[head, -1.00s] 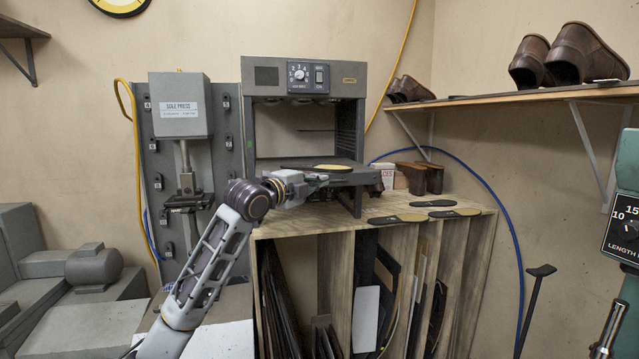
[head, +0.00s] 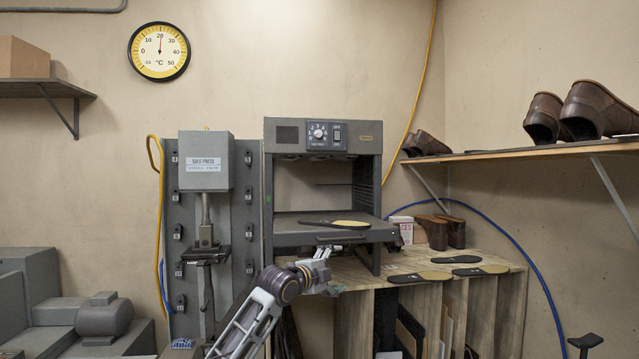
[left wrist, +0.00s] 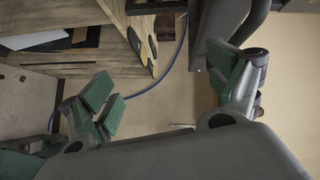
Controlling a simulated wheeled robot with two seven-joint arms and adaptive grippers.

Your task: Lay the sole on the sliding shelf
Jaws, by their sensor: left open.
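A flat sole (head: 335,224), dark at its left end and tan at its right, lies on the grey sliding shelf (head: 290,233) of the heater box. The shelf sticks out at the front, with a handle on its front edge. My left gripper (head: 328,272) is open and empty, just below the shelf's front edge and apart from the sole. In the left wrist view its green-padded fingers (left wrist: 165,88) stand wide apart with nothing between them. My right gripper is not in view.
Several more soles (head: 420,276) lie on the wooden bench (head: 400,262) to the right, near brown heel blocks (head: 440,232). The sole press (head: 206,165) stands left. A blue hose (head: 520,245) runs along the wall. Shoes (head: 585,112) stand on the right wall shelf.

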